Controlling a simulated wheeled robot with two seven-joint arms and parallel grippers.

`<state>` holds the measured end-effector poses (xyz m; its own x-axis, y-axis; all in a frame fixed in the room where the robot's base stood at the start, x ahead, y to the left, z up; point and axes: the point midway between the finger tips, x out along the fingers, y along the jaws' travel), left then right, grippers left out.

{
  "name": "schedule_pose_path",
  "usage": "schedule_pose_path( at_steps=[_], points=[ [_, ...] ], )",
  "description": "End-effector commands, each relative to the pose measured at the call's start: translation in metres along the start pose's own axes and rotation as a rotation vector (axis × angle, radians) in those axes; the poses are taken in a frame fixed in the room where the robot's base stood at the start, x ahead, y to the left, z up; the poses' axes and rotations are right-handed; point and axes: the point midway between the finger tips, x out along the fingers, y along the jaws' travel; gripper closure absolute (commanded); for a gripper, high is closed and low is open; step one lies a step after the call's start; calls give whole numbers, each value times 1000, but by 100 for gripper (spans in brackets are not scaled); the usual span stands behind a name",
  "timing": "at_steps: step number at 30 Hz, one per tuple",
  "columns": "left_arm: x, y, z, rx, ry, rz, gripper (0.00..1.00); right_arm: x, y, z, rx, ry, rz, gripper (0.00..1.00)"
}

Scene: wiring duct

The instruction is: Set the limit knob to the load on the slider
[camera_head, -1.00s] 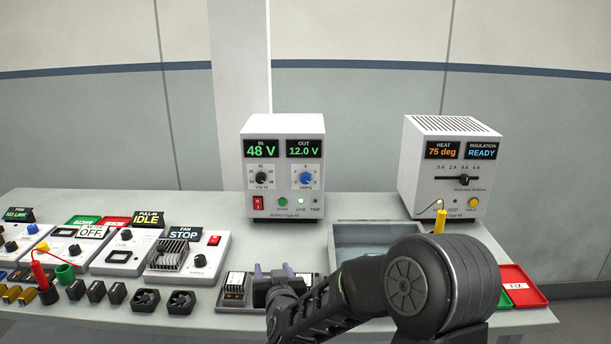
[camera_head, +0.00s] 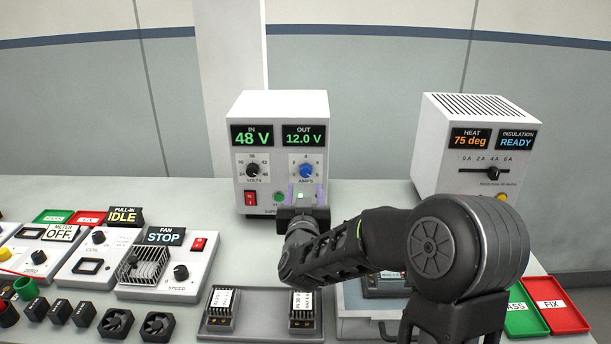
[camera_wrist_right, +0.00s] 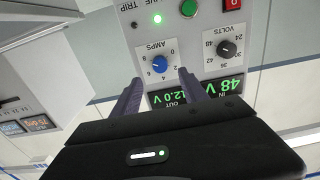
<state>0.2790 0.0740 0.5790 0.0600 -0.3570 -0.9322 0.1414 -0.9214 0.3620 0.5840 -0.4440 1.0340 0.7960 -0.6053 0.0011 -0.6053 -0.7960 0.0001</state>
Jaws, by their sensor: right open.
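The blue limit knob marked AMPS (camera_head: 306,171) is on the front of the white supply box (camera_head: 325,112), below its OUT 12.0 V display. It also shows in the right wrist view (camera_wrist_right: 160,64), upside down; its exact setting is hard to read. My right gripper (camera_head: 307,194) is open and empty, just below the knob in the head view. In the wrist view its purple fingers (camera_wrist_right: 160,80) point at the panel, either side of the knob's column, not closed on it. The slider (camera_head: 495,173) on the white box at right sits near the 4 A mark. My left gripper is out of view.
A black VOLTS knob (camera_head: 252,170) and red switch (camera_head: 250,198) are close left of the blue knob. A tray (camera_head: 262,327) with two modules lies in front. Device panels (camera_head: 170,265) crowd the left. Green and red trays (camera_head: 556,307) lie at right.

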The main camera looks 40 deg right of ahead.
Motion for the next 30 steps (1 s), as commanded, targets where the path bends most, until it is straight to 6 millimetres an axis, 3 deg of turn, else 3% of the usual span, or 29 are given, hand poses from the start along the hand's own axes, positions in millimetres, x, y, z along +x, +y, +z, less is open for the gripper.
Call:
schedule_pose_path(
  at_steps=[5,18,30],
  points=[
    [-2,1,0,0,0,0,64,11,0,-1,-1,0,1,49],
    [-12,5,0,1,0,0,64,72,0,0,-1,-1,1,49],
    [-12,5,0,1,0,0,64,78,0,0,0,-1,0,52]
  ],
)
